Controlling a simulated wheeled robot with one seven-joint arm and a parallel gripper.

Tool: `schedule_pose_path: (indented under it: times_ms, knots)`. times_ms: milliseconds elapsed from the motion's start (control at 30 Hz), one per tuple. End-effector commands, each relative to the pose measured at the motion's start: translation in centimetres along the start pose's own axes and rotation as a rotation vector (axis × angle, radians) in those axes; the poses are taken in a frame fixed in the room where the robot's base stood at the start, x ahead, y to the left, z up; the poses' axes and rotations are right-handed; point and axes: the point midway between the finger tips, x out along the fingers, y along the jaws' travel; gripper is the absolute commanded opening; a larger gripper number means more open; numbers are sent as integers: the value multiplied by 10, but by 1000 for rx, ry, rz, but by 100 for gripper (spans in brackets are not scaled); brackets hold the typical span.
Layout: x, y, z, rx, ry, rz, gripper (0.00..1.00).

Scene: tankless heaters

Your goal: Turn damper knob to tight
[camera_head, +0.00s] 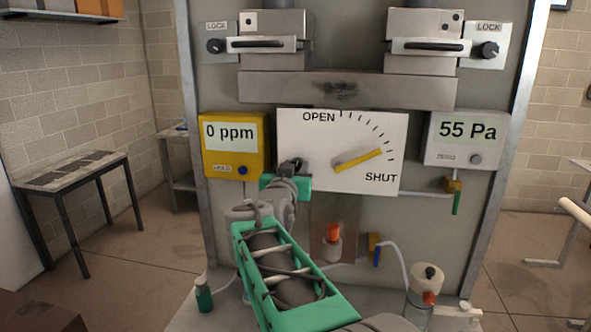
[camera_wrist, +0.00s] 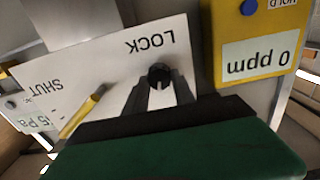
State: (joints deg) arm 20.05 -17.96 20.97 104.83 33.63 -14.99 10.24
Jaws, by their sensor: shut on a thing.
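The white damper plate (camera_head: 300,130) is in the middle of the panel, marked OPEN at the top and SHUT at lower right. Its yellow pointer (camera_head: 358,159) points right and slightly up, between the marks and nearer SHUT. In the wrist view, a small black knob (camera_wrist: 160,71) sits on the plate beside an upside-down LOCK label. My gripper (camera_head: 293,165) is at the plate's left side, and its two dark fingers are shut on this knob. In the head view my gripper hides the knob and the label. I cannot tell the knob's turn angle.
A yellow 0 ppm meter (camera_head: 231,160) is close to the left of my gripper, and a 55 Pa gauge (camera_head: 463,150) is at right. Two metal boxes with handles and LOCK knobs are above. An orange-topped fitting (camera_head: 333,235) and a clear jar (camera_head: 422,300) are below.

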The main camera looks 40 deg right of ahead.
Motion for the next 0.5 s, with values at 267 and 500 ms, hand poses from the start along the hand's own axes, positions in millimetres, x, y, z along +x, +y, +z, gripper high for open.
schedule_pose_path:
  times_ms: [267,500]
  knots:
    - [0,0,7,97,3,0,0]
    - [0,1,10,279,4,-2,0]
